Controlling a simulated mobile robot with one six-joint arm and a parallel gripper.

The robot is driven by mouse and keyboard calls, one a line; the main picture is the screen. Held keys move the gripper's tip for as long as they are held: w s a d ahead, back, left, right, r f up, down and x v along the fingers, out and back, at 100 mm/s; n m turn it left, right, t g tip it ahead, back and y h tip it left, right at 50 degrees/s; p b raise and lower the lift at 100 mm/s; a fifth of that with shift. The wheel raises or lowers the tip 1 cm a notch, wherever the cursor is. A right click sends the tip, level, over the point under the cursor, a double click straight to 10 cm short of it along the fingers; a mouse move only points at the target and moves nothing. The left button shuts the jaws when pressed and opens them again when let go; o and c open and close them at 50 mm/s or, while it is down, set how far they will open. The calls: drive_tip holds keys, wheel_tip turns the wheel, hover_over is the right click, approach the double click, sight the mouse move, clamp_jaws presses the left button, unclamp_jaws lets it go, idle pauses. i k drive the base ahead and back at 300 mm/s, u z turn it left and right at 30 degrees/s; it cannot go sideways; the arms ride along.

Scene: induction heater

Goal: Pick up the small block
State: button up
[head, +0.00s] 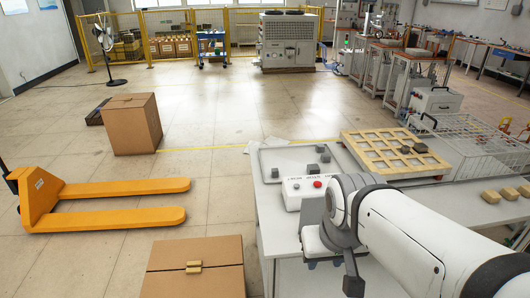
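Several small blocks are in view, and I cannot tell which one the task means. Small dark grey blocks (325,158) lie on a grey tray (268,151) on the table, with another dark block (275,173) at the tray's left front. My gripper (332,264) is in front of the control box, nearer to me than the tray, pointing down. Its dark fingertips stand apart with no block visible between them. It is clear of the dark blocks on the tray. My white arm hides part of the table on the right.
A control box (303,187) with a red button stands before the tray. A wooden rack (375,150) with dark blocks, a wire basket (475,135) and tan blocks (490,196) are to the right. Cardboard boxes (133,125) and a yellow pallet jack (110,188) stand left on open floor.

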sight(275, 171)
drive_tip(key=i, duration=0.9)
drive_tip(key=u, duration=0.05)
